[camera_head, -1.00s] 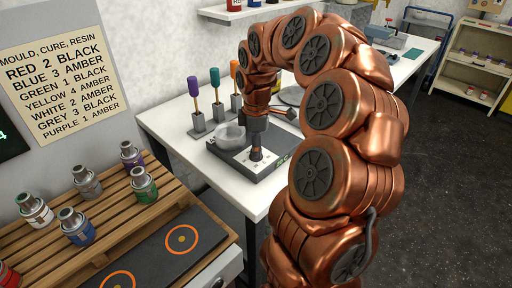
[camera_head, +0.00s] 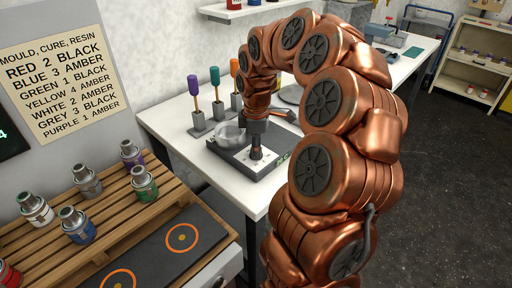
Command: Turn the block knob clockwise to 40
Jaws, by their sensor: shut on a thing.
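My gripper (camera_head: 256,153) points down onto the white top and is shut on the block knob. The knob is hidden by the fingers, so its pointer and setting cannot be read. The display's digits are too small to read.
Purple, teal and orange-handled tools (camera_head: 215,76) stand in grey holders behind the device. A wooden pallet (camera_head: 112,205) with several grey-topped cans is at the left, by a dark mat (camera_head: 150,258) with orange rings. The wall sign (camera_head: 60,75) lists colours.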

